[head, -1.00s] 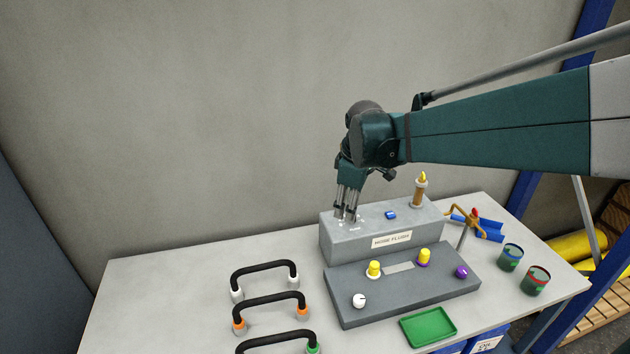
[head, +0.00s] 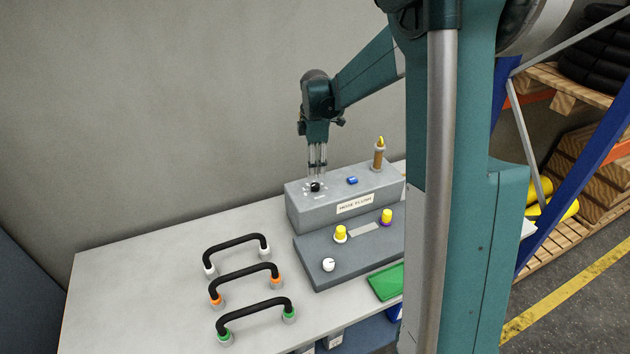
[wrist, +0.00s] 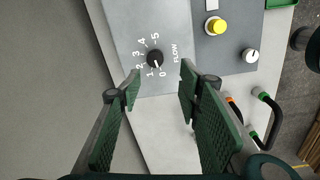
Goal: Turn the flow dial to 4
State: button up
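The flow dial (wrist: 155,58) is a small round black knob on the grey box's top, ringed by printed numbers 0 to 5 and the word FLOW in the wrist view. Its pale pointer mark appears to face the 0, though it is small. In the head view the dial (head: 315,187) sits near the left end of the box marked HOSE FLUSH (head: 355,204). My gripper (head: 317,177) points down just above the dial. In the wrist view my gripper (wrist: 160,86) is open, its green pads apart with nothing between them.
A lower panel carries yellow knobs (head: 341,233) and a white knob (head: 328,264). A brown post with a yellow top (head: 379,155) stands on the box's right. My column hides the table's right side.

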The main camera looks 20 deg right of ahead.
aim_at(315, 185)
jog(key=shift+w+d+f+n, duration=0.3)
jog(key=shift+w+d+f, duration=0.15)
jog(key=shift+w+f, duration=0.15)
jog(key=shift+f, duration=0.15)
jog(key=shift+f+p, duration=0.35)
jog(key=shift+f, duration=3.4)
jog(key=c, duration=0.9)
